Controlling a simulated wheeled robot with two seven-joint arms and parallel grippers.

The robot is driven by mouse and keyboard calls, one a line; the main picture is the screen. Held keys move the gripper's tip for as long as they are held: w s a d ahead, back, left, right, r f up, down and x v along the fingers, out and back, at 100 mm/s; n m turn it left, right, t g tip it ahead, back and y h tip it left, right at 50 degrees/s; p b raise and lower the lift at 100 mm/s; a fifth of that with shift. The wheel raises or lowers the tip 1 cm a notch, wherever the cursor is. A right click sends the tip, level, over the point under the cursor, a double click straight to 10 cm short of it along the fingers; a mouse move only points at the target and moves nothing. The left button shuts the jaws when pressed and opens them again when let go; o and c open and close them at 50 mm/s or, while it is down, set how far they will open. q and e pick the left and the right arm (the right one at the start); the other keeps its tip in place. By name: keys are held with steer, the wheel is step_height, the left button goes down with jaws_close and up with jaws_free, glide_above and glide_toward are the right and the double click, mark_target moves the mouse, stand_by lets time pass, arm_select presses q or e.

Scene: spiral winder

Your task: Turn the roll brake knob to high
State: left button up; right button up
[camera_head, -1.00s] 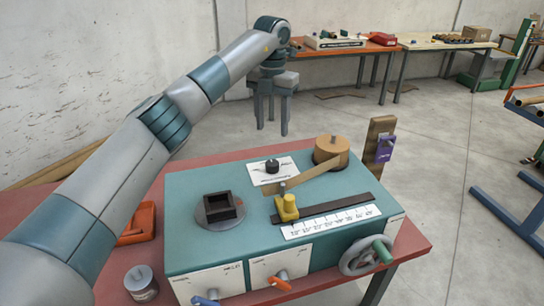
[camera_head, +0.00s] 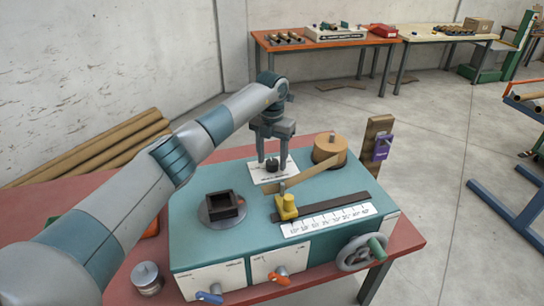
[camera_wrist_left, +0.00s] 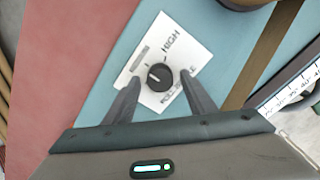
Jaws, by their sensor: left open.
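The roll brake knob (camera_head: 272,164) is a small black round knob on a white label plate (camera_head: 266,178) at the back of the teal machine top. In the left wrist view the knob (camera_wrist_left: 159,77) has a pale pointer mark, and the word HIGH shows on the plate (camera_wrist_left: 185,42) up and right of it. My left gripper (camera_head: 272,167) points down over the knob. In the wrist view its open fingers (camera_wrist_left: 158,88) stand on either side of the knob's near side, with gaps visible. Whether they touch it cannot be told. My right gripper is not in view.
A tan roll (camera_head: 330,150) with a paper strip (camera_head: 305,174) stands right of the knob. A yellow guide (camera_head: 287,206), a dark square holder (camera_head: 221,205) and a handwheel (camera_head: 362,253) are nearer the front. A wooden post (camera_head: 378,140) stands behind right.

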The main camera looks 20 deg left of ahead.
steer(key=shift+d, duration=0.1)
arm_select(q)
steer(key=c, duration=1)
steer(key=shift+c, duration=0.2)
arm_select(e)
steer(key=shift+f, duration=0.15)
